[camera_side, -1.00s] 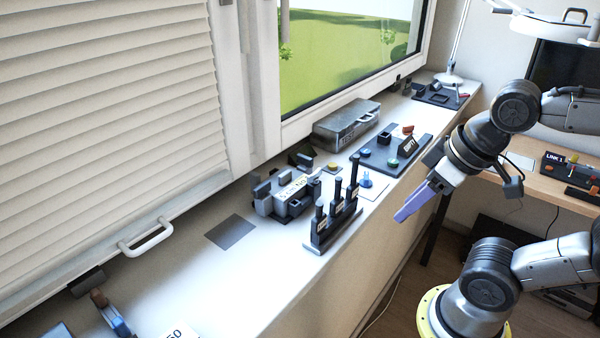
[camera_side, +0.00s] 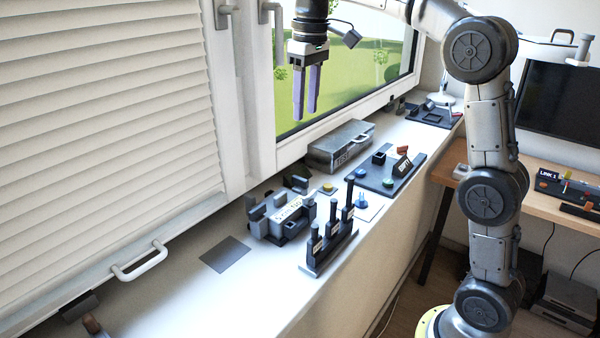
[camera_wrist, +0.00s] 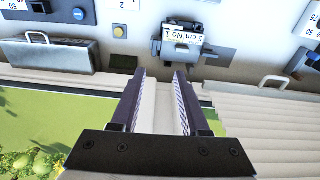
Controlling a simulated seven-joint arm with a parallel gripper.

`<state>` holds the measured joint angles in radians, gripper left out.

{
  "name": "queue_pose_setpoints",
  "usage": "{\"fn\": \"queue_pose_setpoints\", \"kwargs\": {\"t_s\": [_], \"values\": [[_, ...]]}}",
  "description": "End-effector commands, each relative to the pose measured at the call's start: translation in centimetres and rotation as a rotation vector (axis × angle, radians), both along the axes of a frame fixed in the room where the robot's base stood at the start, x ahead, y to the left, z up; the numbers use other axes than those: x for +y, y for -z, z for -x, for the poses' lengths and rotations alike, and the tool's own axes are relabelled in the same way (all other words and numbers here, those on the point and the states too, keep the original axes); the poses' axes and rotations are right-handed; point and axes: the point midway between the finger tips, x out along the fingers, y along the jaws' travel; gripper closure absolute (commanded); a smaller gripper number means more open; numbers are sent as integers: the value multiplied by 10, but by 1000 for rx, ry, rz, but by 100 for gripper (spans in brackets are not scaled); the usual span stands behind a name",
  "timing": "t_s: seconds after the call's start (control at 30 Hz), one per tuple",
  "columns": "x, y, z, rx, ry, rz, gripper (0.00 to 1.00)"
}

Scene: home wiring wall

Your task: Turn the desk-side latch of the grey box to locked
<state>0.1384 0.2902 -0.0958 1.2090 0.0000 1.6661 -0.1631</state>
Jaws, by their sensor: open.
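The grey box (camera_side: 340,147) is a flat case with a handle on the sill under the window. In the wrist view it lies at the upper left, the box's long face (camera_wrist: 50,57) showing. Its latches are too small to make out in either view; the desk-side end is its right end in the side view. My gripper (camera_side: 304,115) hangs fingers down, high in front of the window and up and left of the box. Its two purple fingers are apart and empty. In the wrist view the open gripper (camera_wrist: 160,75) points toward a small clamp-like fixture, with the box to the left.
The labelled fixture (camera_side: 283,217) and a rack of black upright posts (camera_side: 330,240) stand left of and nearer than the box. A dark button panel (camera_side: 388,172) lies right in front of the box. The window handle (camera_side: 268,12) is close to my gripper. The desk (camera_side: 540,195) is at right.

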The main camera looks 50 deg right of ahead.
Motion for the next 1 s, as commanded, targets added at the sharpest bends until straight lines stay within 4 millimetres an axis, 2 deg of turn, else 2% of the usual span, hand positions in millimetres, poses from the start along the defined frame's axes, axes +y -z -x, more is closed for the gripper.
{"fn": "queue_pose_setpoints", "kwargs": {"t_s": [0.03,0.1,0.2,0.37,0.47,0.8,1.0], "values": [[-5,10,-12,17,8,-2,55],[-9,22,-20,38,15,-5,55],[-13,35,-24,66,22,-10,55],[-15,46,-25,75,26,-11,55],[-14,60,-24,76,26,-12,55],[-14,126,-24,76,25,-12,55],[-14,158,-24,75,25,-11,55]]}}
